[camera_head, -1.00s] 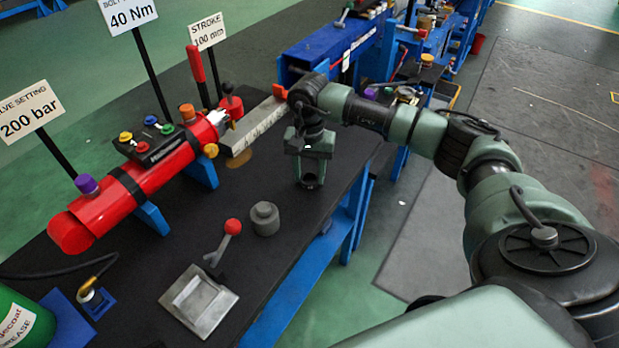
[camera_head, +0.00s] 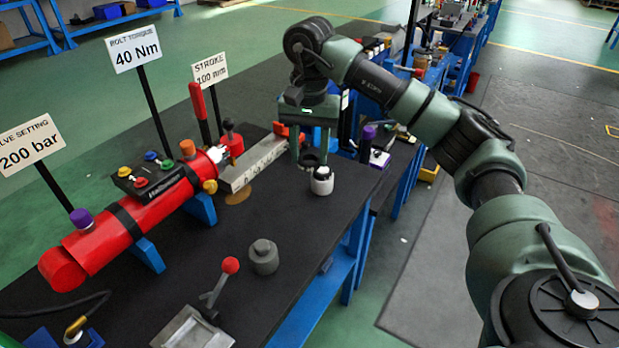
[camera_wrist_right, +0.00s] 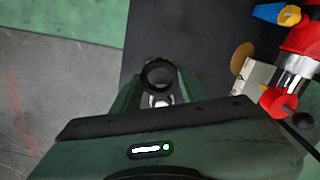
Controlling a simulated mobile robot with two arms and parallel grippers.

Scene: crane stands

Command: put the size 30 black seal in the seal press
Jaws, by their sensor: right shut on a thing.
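My right gripper (camera_head: 312,158) is shut on a black ring-shaped seal (camera_wrist_right: 159,74), held between its fingertips; in the head view the seal (camera_head: 308,161) shows dark at the fingers. I cannot read a size on it. A small grey and white cylinder (camera_head: 321,183) stands on the bench just below the gripper. It shows partly behind the seal in the wrist view (camera_wrist_right: 161,101). A metal plate device with a red-knobbed lever (camera_head: 213,290), possibly the seal press, is at the bench's front, apart from the gripper. My left gripper is out of view.
A red hydraulic cylinder (camera_head: 140,212) lies on blue supports at left. A grey stepped cylinder (camera_head: 264,257) stands mid-bench. A metal bar (camera_head: 254,162) lies behind. Signs stand on posts. The dark bench top (camera_head: 310,230) is clear around the middle.

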